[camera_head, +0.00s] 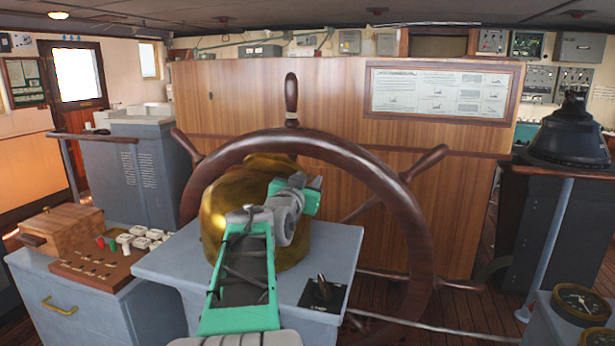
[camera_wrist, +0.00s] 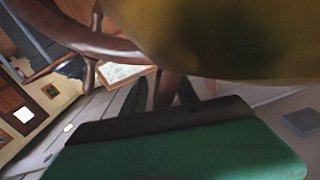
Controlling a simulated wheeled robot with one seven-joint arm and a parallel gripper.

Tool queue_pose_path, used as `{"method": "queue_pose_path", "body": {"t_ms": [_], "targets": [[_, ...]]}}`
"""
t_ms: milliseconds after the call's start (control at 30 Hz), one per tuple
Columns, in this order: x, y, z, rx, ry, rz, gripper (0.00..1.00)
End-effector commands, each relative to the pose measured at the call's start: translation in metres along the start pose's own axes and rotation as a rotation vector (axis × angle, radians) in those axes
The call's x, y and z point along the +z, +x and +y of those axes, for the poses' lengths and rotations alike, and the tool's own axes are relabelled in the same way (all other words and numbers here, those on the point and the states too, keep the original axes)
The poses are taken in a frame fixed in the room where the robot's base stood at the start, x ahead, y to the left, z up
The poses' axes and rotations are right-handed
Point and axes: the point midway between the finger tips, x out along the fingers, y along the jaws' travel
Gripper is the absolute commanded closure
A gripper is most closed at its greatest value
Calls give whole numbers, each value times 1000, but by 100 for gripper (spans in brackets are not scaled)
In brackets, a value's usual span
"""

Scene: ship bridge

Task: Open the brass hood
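The brass hood (camera_head: 216,212) is a rounded golden dome on a grey pedestal (camera_head: 180,267), in front of the ship's wheel. My arm crosses it in the head view and hides its middle, so I cannot tell how its front stands. The hood (camera_wrist: 225,40) fills the upper right there, close to the fingers. I cannot tell whether they touch.
The wooden wheel (camera_head: 405,230) stands right behind the hood, its rim close to my arm. A small lever (camera_head: 321,288) is on the pedestal's right side. A console with a wooden box (camera_head: 62,230) and switches is at left. A dark instrument (camera_head: 570,135) stands at right.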

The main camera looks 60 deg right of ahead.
Motion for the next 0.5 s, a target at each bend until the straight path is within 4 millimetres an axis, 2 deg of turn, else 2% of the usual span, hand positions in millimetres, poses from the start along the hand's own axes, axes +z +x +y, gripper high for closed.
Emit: {"method": "queue_pose_path", "body": {"t_ms": [267,500], "targets": [[0,4,0,-1,0,1,64],[0,4,0,0,0,1,82]]}}
